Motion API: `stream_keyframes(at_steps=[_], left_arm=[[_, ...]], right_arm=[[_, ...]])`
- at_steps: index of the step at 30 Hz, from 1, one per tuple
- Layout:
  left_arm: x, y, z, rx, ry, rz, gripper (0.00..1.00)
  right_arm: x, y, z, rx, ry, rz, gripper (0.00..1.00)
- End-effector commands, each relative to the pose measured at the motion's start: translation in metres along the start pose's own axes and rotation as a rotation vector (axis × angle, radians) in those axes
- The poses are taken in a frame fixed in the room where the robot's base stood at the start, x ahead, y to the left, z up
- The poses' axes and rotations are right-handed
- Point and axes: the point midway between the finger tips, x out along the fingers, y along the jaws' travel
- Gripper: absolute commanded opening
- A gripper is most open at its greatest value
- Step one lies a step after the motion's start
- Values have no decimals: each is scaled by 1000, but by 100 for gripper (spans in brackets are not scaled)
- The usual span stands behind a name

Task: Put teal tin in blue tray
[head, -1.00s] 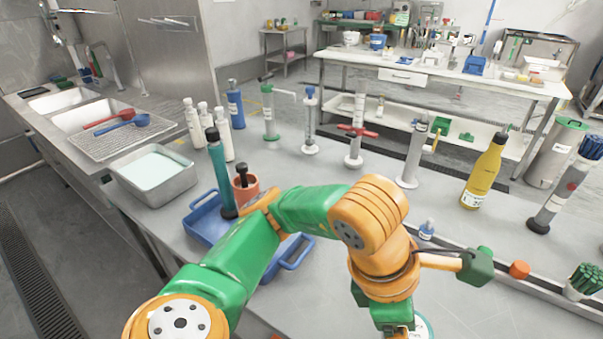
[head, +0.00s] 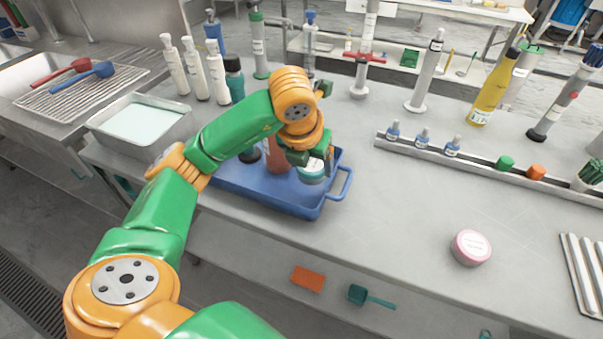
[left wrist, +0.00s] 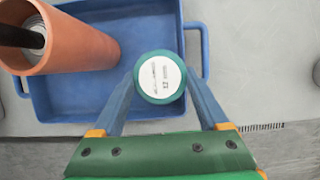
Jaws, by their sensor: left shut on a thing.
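The teal tin (head: 312,171) has a white label on its round lid. My left gripper (head: 312,157) is shut on it, over the right part of the blue tray (head: 262,197). In the left wrist view the tin (left wrist: 159,78) sits between the fingertips of my left gripper (left wrist: 160,76), inside the outline of the tray (left wrist: 45,98). I cannot tell whether the tin touches the tray floor. My arm partly hides the tray in the head view. My right gripper is not in view.
An orange-brown pot (left wrist: 82,42) with a dark tool in it stands in the tray, left of the tin. A metal basin (head: 143,120) and white bottles stand behind left. A rail with small bottles (head: 422,138) is at right. A pink tin (head: 470,247) lies on the clear counter.

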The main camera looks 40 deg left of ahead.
Motion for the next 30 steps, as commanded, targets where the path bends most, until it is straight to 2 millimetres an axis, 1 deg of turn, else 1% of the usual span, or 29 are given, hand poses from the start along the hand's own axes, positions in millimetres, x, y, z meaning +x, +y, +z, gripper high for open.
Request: stream_keyframes(at_steps=[2,5,7,9,12,19,22,23,24,30], left_arm=[[12,8,3,-2,1,6,19],[22,12,5,0,1,2,19],[34,19,7,0,2,4,19],[46,18,0,5,3,3,19],[58,17,-4,5,0,2,19],[60,16,-4,4,-4,0,19],[64,16,-6,4,-4,0,19],[64,16,-6,4,-4,0,80],[62,16,-5,4,-3,0,90],[62,16,-5,4,-3,0,90]], right_arm=[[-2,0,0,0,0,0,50],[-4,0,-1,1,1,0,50],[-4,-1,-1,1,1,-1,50],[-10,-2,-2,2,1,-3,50],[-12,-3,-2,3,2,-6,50],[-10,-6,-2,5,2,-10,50],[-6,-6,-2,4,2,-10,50],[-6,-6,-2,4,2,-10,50],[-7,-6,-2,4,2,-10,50],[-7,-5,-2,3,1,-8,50]])
